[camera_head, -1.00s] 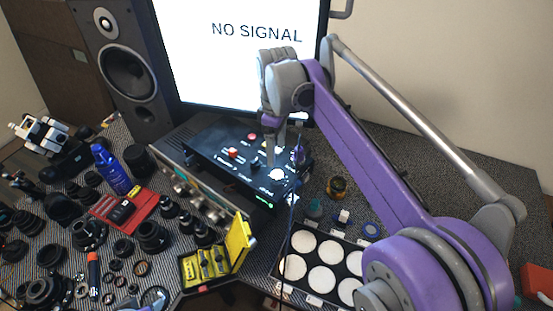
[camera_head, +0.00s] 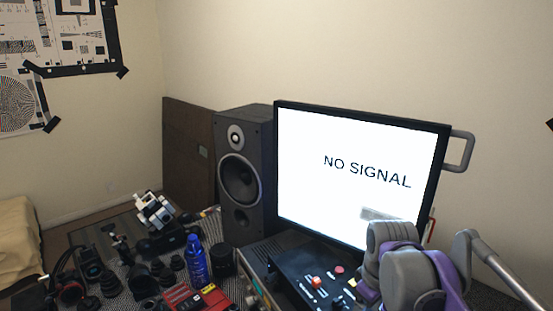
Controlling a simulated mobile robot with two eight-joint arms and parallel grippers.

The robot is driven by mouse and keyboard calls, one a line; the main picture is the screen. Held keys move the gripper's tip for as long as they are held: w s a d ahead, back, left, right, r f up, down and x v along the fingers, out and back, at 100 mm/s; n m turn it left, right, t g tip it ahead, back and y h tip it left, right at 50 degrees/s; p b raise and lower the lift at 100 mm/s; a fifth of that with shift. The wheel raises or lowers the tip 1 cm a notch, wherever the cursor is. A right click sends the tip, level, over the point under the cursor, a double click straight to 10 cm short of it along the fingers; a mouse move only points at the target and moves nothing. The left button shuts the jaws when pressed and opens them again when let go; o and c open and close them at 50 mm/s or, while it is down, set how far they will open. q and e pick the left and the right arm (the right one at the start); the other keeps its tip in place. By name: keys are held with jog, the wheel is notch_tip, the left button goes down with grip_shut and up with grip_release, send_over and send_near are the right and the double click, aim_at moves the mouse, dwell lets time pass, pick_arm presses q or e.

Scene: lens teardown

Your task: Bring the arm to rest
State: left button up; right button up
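My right arm (camera_head: 418,278), grey and purple, comes in at the lower right in front of the monitor. Its wrist is over the right end of the black control box (camera_head: 290,275). The fingers of the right gripper are hidden or below the picture edge, so their state does not show. My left arm and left gripper are not in view.
A monitor (camera_head: 345,165) reading NO SIGNAL stands behind the box, with a black speaker (camera_head: 243,170) to its left. A blue bottle (camera_head: 196,262), a red tray (camera_head: 185,297), a white device (camera_head: 154,210) and several lens parts crowd the left side of the table.

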jog(key=s+a+f+m+t, duration=0.3)
jog(key=s+f+m, duration=0.3)
jog(key=s+f, duration=0.8)
jog(key=shift+s+m+t, duration=0.4)
jog(key=shift+s+t, duration=0.2)
jog(key=shift+s, duration=0.15)
dwell(0.6)
